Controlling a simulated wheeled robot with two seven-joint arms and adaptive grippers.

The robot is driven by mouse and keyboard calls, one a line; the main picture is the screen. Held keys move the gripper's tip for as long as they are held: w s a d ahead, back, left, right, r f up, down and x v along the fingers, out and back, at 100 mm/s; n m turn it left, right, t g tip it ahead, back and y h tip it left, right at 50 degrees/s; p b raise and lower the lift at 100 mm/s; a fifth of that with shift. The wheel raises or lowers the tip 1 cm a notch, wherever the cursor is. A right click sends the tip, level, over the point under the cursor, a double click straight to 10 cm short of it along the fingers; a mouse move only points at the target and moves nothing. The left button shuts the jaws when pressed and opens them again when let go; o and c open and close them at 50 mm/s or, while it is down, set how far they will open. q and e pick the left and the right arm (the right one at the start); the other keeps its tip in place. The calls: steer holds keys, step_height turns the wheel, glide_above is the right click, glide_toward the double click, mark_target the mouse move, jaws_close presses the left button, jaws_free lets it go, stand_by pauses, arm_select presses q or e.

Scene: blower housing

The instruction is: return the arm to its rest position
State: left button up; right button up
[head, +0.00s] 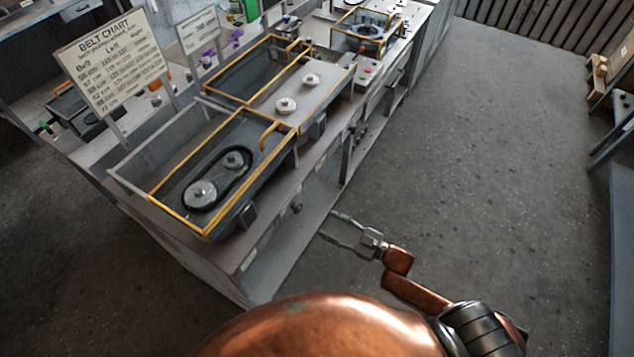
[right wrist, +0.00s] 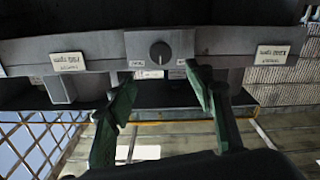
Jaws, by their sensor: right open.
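My right gripper (head: 343,232) is in front of the workbench in the head view, with its copper arm (head: 415,290) reaching up from the bottom right. Its two thin fingers are spread, with nothing between them. In the right wrist view the green fingers of the right gripper (right wrist: 160,92) stand apart, empty, before a grey panel with a dark knob (right wrist: 160,53). I cannot tell whether they touch the panel. My left gripper does not show in the head view.
The workbench (head: 270,250) carries a yellow-edged housing with a belt around two pulleys (head: 200,194). A second housing (head: 285,104) has its pulleys bare. A belt chart sign (head: 110,62) stands at the left. The floor (head: 490,170) to the right is clear.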

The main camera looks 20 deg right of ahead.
steer(key=s+d+f+m+g+h, duration=0.1)
steer(key=d+f+m+h, duration=0.2)
steer(key=f, duration=0.6)
steer(key=s+d+f+h, duration=0.1)
steer(key=d+f+h, duration=0.2)
steer(key=d+f, duration=0.35)
steer(key=s+d+f+m+g+h, duration=0.1)
steer(key=s+d+f+g+h, duration=0.1)
steer(key=s+f, duration=0.45)
steer(key=s+d+f+m+g+h, duration=0.1)
steer(key=s+d+f+m+g, duration=0.15)
steer(key=f, duration=0.75)
steer(key=s+f+g+h, duration=0.2)
steer(key=s+f+g, duration=0.1)
steer(key=s+f, duration=1)
steer(key=s+a+f+m+g, duration=0.1)
steer(key=s+a+f+g, duration=0.1)
steer(key=s, duration=0.9)
steer(key=s+a+f+m+g, duration=0.1)
steer(key=s+a+f+g, duration=0.1)
steer(key=s, duration=0.9)
steer(key=shift+a+f+g, duration=0.25)
steer(key=shift+f+g, duration=0.15)
steer(key=shift+g, duration=0.05)
steer(key=shift+c, duration=0.4)
